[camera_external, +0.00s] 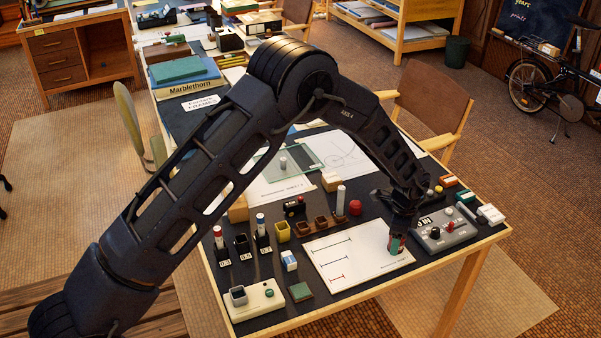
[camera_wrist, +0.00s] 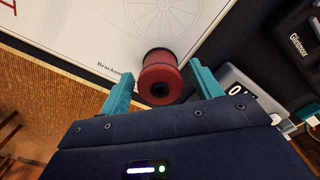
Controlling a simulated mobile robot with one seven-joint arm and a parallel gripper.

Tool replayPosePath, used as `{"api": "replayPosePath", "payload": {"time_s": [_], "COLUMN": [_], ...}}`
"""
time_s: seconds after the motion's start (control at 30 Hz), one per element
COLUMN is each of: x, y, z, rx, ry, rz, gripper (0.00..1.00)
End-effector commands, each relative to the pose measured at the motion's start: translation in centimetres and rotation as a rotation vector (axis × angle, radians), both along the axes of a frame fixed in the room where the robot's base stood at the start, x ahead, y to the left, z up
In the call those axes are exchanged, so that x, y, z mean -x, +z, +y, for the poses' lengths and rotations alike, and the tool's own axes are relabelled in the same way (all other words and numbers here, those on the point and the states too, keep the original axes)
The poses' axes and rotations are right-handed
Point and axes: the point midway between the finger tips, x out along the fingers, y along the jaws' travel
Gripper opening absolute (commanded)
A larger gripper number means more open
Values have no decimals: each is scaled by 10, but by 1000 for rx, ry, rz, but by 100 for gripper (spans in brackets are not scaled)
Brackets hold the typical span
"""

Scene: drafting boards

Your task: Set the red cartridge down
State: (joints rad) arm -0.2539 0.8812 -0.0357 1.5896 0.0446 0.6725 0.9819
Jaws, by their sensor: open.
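The red cartridge (camera_wrist: 160,76) is a red cylinder with dark bands and a dark hole in its near end. In the wrist view it sits between the teal fingers of my gripper (camera_wrist: 161,69), with a gap showing on both sides. It appears to stand on the white drawing sheet (camera_wrist: 105,35), by the sheet's edge and its printed text. In the external view my gripper (camera_external: 397,242) is low over the sheet's right end (camera_external: 370,236), and the cartridge is mostly hidden by the fingers. My gripper is open.
A grey control box (camera_external: 445,236) with knobs stands close to the right of my gripper. A red round object (camera_external: 355,207), brown cups (camera_external: 307,228) and a cream device (camera_external: 255,302) stand around the sheet. The sheet's middle is clear.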

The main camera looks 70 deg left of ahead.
Motion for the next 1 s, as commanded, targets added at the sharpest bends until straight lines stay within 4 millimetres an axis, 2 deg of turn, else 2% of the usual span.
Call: {"api": "replayPosePath", "payload": {"time_s": [0.5,0.7,0.93,1.0], "x": [-1,0,1,3], "y": [92,112,120,128], "z": [0,0,-1,-3], "rx": [-1,-1,-1,-2], "ry": [1,1,2,8], "rz": [-4,-2,-2,-6], "gripper": [64,64,64,64]}}
